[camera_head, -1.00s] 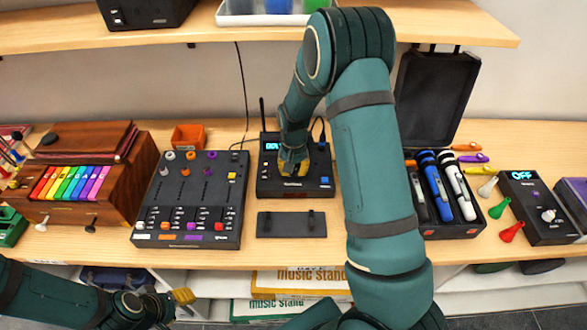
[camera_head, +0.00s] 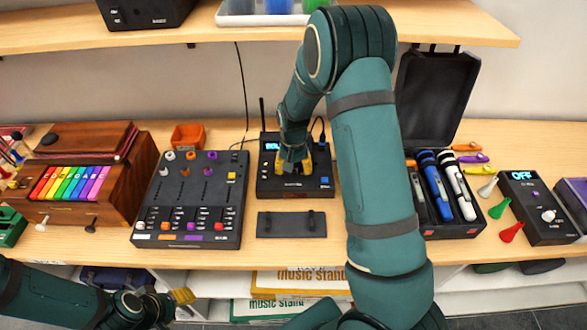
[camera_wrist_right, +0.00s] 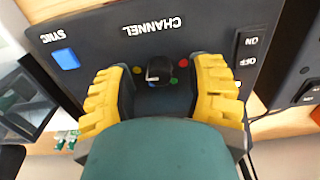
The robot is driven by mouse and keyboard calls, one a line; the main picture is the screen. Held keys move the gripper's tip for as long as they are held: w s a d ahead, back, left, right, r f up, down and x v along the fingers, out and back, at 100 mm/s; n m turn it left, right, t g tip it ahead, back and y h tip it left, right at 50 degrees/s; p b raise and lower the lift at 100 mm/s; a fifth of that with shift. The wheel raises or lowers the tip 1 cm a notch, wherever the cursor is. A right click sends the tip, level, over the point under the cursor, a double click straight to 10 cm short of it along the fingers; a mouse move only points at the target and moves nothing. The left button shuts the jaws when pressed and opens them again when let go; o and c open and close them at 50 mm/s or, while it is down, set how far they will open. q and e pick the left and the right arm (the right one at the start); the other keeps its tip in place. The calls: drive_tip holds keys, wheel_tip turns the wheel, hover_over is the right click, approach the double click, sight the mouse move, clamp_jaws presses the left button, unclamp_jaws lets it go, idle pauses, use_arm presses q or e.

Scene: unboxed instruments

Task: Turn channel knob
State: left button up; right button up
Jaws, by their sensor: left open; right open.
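The black channel knob (camera_wrist_right: 158,72) shows in the right wrist view on the face of the black receiver box (camera_wrist_right: 100,40), below the word CHANNEL. Small coloured dots sit around it. My right gripper (camera_wrist_right: 160,88) is open, with one yellow finger on each side of the knob and a gap to it on both sides. In the head view the receiver (camera_head: 265,183) stands on the table, and my right gripper (camera_head: 293,162) is over its middle, hiding the knob. My left gripper (camera_head: 180,303) is open and empty, low at the front left below the table edge.
A mixer (camera_head: 190,200) stands left of the receiver, and a black plate (camera_head: 291,224) lies in front. An open microphone case (camera_head: 470,228) is to the right, partly behind my arm. An orange bin (camera_head: 188,136) is at the back. A blue SYNC button (camera_wrist_right: 66,58) is near the knob.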

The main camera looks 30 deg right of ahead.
sight(294, 170)
wheel_tip(294, 170, up, 12)
drive_tip(key=shift+f, duration=0.2)
drive_tip(key=shift+s+f, duration=0.1)
idle(0.6)
